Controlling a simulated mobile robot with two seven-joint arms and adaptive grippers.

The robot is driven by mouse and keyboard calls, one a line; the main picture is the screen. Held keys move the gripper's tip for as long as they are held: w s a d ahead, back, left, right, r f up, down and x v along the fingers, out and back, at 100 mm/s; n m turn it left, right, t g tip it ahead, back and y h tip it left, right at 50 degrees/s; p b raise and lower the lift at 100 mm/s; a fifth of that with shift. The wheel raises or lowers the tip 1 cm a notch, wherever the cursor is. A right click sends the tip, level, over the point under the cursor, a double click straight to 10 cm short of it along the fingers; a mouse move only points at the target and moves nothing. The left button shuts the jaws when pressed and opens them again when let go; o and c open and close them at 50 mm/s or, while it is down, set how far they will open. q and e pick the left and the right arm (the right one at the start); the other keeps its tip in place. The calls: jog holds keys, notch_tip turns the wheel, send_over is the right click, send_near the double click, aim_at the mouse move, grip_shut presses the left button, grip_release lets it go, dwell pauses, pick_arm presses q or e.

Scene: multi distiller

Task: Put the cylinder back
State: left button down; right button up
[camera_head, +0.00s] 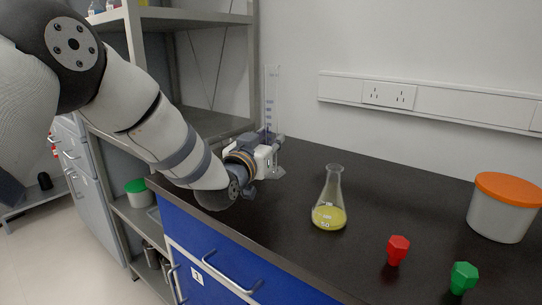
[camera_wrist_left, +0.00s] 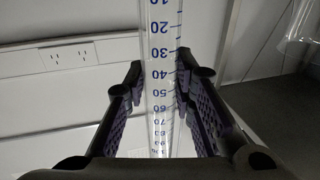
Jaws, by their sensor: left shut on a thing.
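The cylinder is a tall clear graduated cylinder (camera_head: 271,95) with blue markings, standing upright near the back left of the dark counter. Its foot shows just below my left gripper (camera_head: 270,140), at the counter top; I cannot tell whether it touches. The gripper is shut on the cylinder around its middle. In the left wrist view the cylinder (camera_wrist_left: 162,50) runs upright between the two purple-padded fingers (camera_wrist_left: 160,100), with its numbers facing the camera. My right gripper is not in view.
A conical flask with yellow liquid (camera_head: 330,205) stands mid-counter. A red stopper (camera_head: 397,250), a green stopper (camera_head: 463,278) and a white tub with orange lid (camera_head: 502,210) are to the right. A metal shelf (camera_head: 190,18) stands behind left. Counter between cylinder and flask is clear.

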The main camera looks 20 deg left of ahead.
pick_arm(q)
notch_tip(320, 180, down, 3)
jog(key=shift+f, duration=0.1)
jog(key=shift+r, duration=0.2)
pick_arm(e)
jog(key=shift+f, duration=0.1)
pick_arm(q)
jog(key=shift+s+f, duration=0.15)
jog(key=shift+f, duration=0.6)
jog(key=c, duration=1.3)
grip_release()
jog(key=shift+f, duration=0.2)
jog(key=shift+c, duration=0.2)
jog(key=shift+s+d+f, duration=0.1)
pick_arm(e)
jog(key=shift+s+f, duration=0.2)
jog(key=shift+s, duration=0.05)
pick_arm(q)
jog(key=s, duration=0.4)
jog(key=s+r+p, duration=0.1)
jog(key=s, duration=0.2)
jog(key=s+a, duration=0.1)
jog(key=s, duration=0.3)
jog(key=shift+s+r, duration=0.3)
jog(key=shift+r, duration=0.05)
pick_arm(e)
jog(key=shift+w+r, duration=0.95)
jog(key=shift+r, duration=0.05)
